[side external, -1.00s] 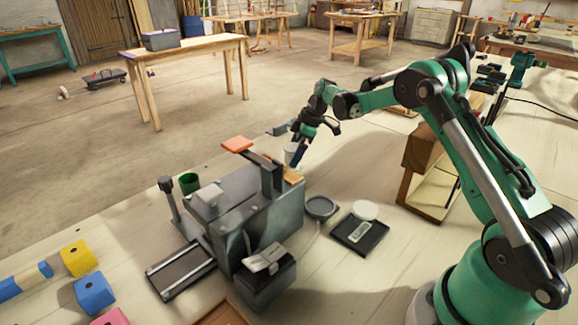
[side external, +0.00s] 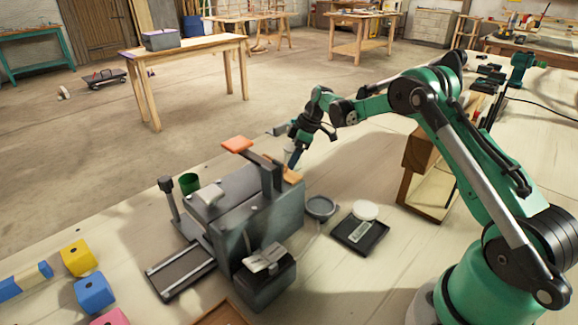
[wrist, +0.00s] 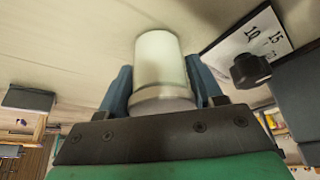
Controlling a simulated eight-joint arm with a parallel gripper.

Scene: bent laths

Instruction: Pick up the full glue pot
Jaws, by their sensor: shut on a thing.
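A pale, cream-white cylindrical pot (wrist: 160,62) stands out between the two blue fingers of my gripper (wrist: 162,88) in the wrist view. The fingers are shut on its sides. Its contents cannot be seen, so I cannot tell whether it is full. In the side view my gripper (side external: 295,157) points down behind the grey machine, and the pot is mostly hidden there. I cannot tell whether the pot touches the table.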

